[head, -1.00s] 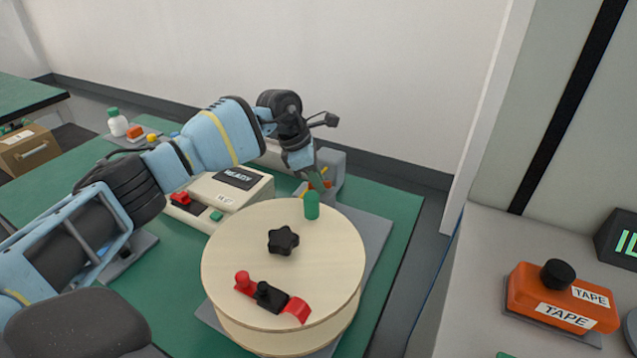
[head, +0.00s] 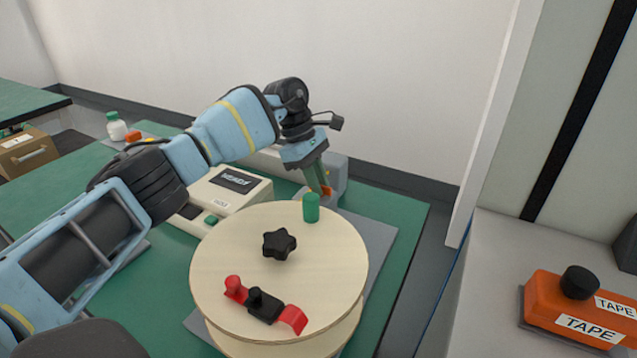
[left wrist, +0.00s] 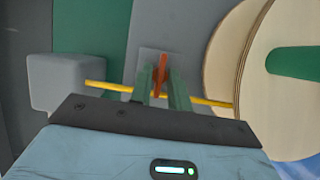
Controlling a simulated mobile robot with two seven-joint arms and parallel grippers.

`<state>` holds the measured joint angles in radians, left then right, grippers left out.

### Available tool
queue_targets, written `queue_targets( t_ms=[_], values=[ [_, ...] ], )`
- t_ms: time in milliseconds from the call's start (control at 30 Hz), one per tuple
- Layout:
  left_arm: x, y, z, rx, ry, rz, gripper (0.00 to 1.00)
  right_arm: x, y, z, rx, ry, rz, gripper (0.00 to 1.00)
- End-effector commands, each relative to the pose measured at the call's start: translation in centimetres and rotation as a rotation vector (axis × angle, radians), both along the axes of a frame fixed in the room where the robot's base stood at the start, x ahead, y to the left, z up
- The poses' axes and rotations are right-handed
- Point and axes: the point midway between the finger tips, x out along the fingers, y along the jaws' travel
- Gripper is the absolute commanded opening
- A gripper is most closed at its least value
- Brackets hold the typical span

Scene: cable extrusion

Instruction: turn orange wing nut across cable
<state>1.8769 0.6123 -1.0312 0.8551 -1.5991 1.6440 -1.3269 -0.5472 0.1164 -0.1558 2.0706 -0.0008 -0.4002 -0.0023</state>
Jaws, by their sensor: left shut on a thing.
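The orange wing nut (head: 327,191) is at my left gripper's fingertips, behind the wooden spool; it also shows in the left wrist view (left wrist: 161,72). My left gripper (head: 322,186) points down with its green fingers (left wrist: 161,92) on either side of the nut, shut on it. The yellow cable (left wrist: 207,101) runs sideways from a grey block (left wrist: 62,82) toward the spool and passes behind the fingers. In the wrist view the nut's long side stands roughly crosswise to the cable. Its lower part is hidden. My right gripper is not in view.
The wooden spool (head: 325,258) carries a black star knob (head: 279,244), a green peg (head: 311,207) and a red and black clamp (head: 265,306). A beige device (head: 228,190) stands to its left. An orange tape dispenser (head: 570,310) sits on the right-hand bench.

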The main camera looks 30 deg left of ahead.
Motion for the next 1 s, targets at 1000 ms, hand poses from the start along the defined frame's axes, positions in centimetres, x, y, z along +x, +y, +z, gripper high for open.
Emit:
queue_targets(
  t_ms=[1000],
  values=[
    [0.0,0.8,2.0,0.0,-0.003,0.0,0.4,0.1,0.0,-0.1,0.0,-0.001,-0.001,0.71]
  ],
)
